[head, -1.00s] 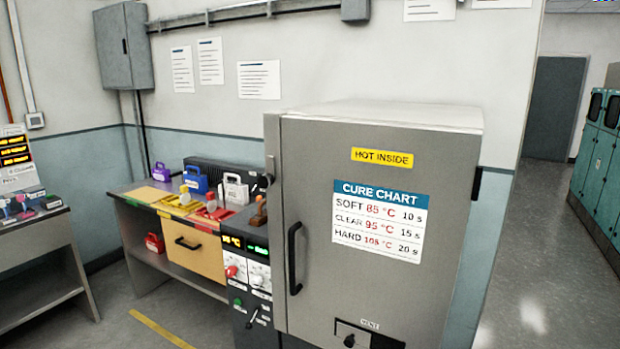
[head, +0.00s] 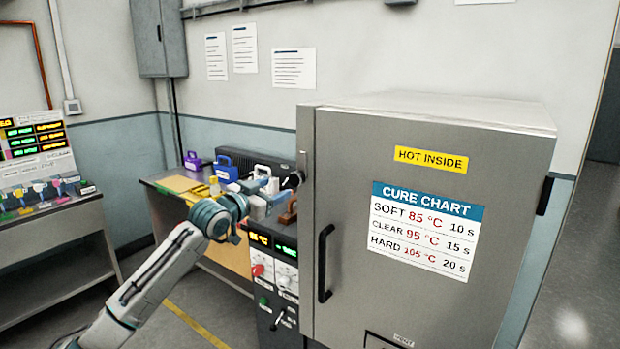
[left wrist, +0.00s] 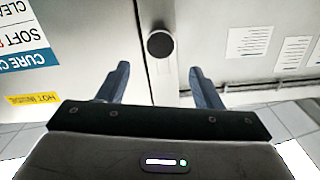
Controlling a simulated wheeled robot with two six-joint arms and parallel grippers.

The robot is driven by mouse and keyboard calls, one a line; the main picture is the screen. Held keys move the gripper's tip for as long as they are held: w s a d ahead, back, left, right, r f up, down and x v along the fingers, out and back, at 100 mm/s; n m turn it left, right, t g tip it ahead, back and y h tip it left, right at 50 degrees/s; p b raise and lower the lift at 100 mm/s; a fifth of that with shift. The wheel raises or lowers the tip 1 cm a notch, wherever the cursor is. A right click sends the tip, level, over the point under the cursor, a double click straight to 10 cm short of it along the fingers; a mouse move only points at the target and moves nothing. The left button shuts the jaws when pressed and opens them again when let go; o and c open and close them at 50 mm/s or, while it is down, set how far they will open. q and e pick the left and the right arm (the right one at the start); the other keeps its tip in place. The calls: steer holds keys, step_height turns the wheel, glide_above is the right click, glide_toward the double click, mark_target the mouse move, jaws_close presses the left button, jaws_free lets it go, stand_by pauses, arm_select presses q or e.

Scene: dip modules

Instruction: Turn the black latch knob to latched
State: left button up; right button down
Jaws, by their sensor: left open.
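The black latch knob (head: 293,181) is on the front left edge of the grey oven (head: 335,135). In the left wrist view the knob (left wrist: 160,44) shows as a round black disc on a pale upright plate. My left gripper (head: 274,186) is just left of the knob in the head view. In the left wrist view my left gripper (left wrist: 160,72) is open and empty, its two blue-grey fingers apart. The knob lies ahead of the gap between them, and neither finger appears to touch it. My right gripper is not in view.
The oven door has a black handle (head: 325,263) and a cure chart (head: 425,232). A control panel (head: 276,275) stands left of the door. A bench with coloured padlocks, one blue (head: 226,170), is behind my left arm. Floor is open at the right.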

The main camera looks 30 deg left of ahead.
mark_target(294, 179)
arm_select(q)
steer(key=w+p, duration=0.1)
steer(key=w, duration=0.2)
steer(key=w+p, duration=0.1)
steer(key=w, duration=0.1)
steer(key=w+p, duration=0.1)
steer(key=w, duration=0.2)
steer(key=shift+w+d+r+p, duration=0.1)
steer(key=shift+w+d+p, duration=0.2)
steer(key=shift+w, duration=0.75)
